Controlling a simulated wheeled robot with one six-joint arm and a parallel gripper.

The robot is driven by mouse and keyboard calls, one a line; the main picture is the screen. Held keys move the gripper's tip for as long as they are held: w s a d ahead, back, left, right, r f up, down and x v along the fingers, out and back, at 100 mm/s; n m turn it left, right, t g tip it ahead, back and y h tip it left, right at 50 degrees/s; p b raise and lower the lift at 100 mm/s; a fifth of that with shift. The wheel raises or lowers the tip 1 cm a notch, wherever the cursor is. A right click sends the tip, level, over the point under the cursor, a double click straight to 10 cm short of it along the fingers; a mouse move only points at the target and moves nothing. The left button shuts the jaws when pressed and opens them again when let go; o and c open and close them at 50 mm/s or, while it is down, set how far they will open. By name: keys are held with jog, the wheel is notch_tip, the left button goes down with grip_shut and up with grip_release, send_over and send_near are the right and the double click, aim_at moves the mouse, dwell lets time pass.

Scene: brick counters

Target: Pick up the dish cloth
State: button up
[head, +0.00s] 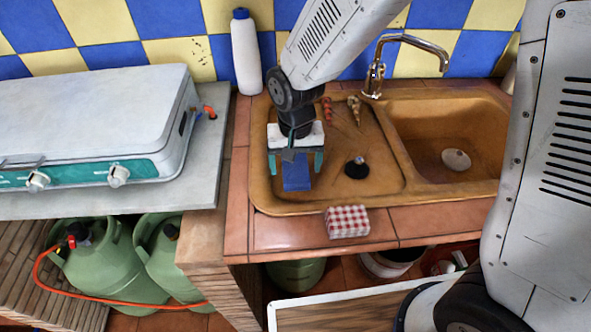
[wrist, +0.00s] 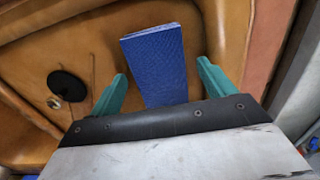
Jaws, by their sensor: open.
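A blue folded cloth (head: 297,182) lies on the left, drainer part of the brown sink. It also shows in the wrist view (wrist: 158,62), with a woven texture and layered edge. My gripper (head: 295,165) is open over it, pointing down. In the wrist view my gripper's teal fingers (wrist: 162,76) stand on either side of the cloth, with gaps on both sides. The cloth's near end is hidden under the gripper body. A red-and-white checked folded cloth (head: 347,221) lies on the tiled front edge of the counter. I cannot tell which one is the dish cloth.
A black plug (head: 357,168) lies right of the blue cloth. The sink basin (head: 455,140) and tap (head: 375,75) are further right. A white bottle (head: 246,55) stands behind. A gas stove (head: 95,130) is at the left.

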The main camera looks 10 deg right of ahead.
aim_at(296, 167)
jog(key=c, duration=1.1)
jog(key=shift+c, duration=0.2)
notch_tip(296, 167, up, 10)
